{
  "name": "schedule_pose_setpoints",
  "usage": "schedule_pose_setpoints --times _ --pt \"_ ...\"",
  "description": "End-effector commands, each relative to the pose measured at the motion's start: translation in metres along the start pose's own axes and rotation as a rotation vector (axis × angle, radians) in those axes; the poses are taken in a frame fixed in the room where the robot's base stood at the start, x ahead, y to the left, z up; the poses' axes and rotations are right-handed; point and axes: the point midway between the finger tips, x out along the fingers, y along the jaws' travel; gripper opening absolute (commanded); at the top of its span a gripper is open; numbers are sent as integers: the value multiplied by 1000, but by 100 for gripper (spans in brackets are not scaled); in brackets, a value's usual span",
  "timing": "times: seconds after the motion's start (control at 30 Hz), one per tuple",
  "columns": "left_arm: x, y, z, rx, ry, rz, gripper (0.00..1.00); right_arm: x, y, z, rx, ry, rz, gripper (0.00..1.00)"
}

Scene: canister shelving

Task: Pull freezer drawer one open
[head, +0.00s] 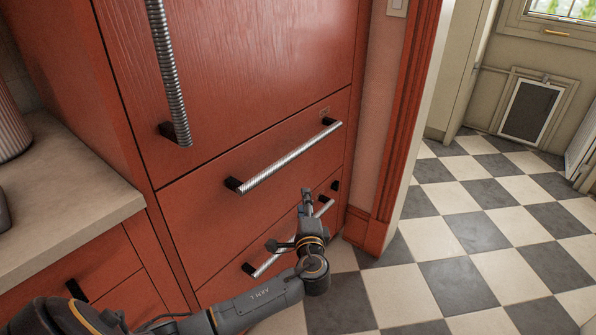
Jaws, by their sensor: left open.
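Two red drawer fronts sit at the bottom of the tall red cabinet in the head view. The upper drawer front (215,215) has a ribbed metal bar handle (285,158) on black mounts. The lower drawer has a similar handle (268,265), partly hidden behind my arm. Both drawers look closed. My left gripper (290,219) is open and empty. In the picture it is below the upper handle and overlaps the lower one. I cannot tell whether it touches the lower handle. My right gripper is not in view.
A tall door (235,60) with a vertical ribbed handle (169,75) is above the drawers. A pale countertop (65,200) juts out at the left, with a ribbed canister (10,130) on it. The checkered floor (480,235) at the right is clear.

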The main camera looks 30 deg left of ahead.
Motion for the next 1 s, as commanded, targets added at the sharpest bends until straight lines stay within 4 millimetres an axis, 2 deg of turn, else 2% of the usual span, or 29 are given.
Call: schedule_pose_setpoints --times 0.03,0.1,0.2,0.37,0.8,1.0 --pt "-2 -20 2 -8 -22 -69 45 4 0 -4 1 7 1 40" --pt "-6 -44 8 -11 -48 -130 45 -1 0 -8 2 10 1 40" --pt "-6 -62 12 -15 -67 -169 45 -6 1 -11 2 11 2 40" --pt "13 -69 14 -14 -73 -176 45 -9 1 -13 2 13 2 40" --pt "101 -82 21 -15 -71 -171 45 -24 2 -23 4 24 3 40" --pt "122 -86 22 -17 -70 -171 45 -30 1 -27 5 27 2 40"
